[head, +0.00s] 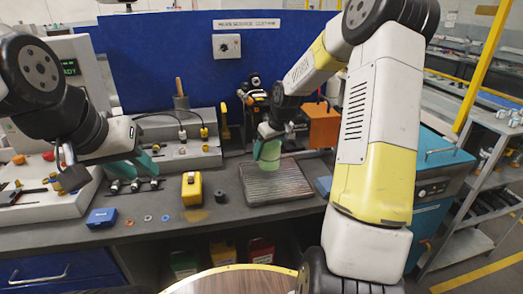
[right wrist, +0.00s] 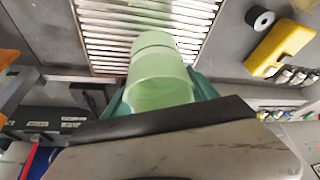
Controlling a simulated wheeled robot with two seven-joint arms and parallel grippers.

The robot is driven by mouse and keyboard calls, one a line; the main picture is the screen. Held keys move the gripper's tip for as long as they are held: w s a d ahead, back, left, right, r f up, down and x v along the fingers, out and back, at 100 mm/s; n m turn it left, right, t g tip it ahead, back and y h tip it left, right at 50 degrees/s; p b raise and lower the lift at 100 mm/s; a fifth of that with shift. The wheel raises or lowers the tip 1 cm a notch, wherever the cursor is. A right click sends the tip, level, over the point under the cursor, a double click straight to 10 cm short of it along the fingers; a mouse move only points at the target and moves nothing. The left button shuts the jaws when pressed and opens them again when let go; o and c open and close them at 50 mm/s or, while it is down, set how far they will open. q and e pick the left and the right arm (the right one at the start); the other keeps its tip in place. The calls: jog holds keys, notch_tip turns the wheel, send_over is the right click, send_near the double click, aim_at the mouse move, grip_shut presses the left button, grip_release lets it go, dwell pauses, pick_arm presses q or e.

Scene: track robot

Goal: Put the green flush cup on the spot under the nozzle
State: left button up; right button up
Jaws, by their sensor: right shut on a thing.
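The pale green flush cup (head: 267,152) is held by my right gripper (head: 268,135) above the ribbed metal drip tray (head: 270,190), toward its back left part. In the right wrist view the translucent cup (right wrist: 158,78) sits between the teal fingers, with the tray's slats (right wrist: 110,32) beyond it. I cannot tell the gap between cup and tray. A dark and yellow fixture (head: 252,92) stands behind the cup; I cannot make out its nozzle clearly. My left gripper (head: 145,162), with teal fingers, is over the left bench, away from the cup; its opening is unclear.
A yellow block (head: 192,188) and a small black cylinder (head: 220,196) lie left of the tray. A blue box (head: 101,218) and small rings lie near the front edge. An orange box (head: 323,125) stands behind right.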

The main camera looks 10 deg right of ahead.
jog(key=shift+w+d+f, duration=0.1)
jog(key=shift+w+d, duration=0.6)
jog(key=shift+w, duration=0.1)
jog(key=shift+f, duration=1.75)
jog(key=shift+f, duration=0.15)
jog(key=o, duration=1.4)
jog(key=shift+c, duration=0.2)
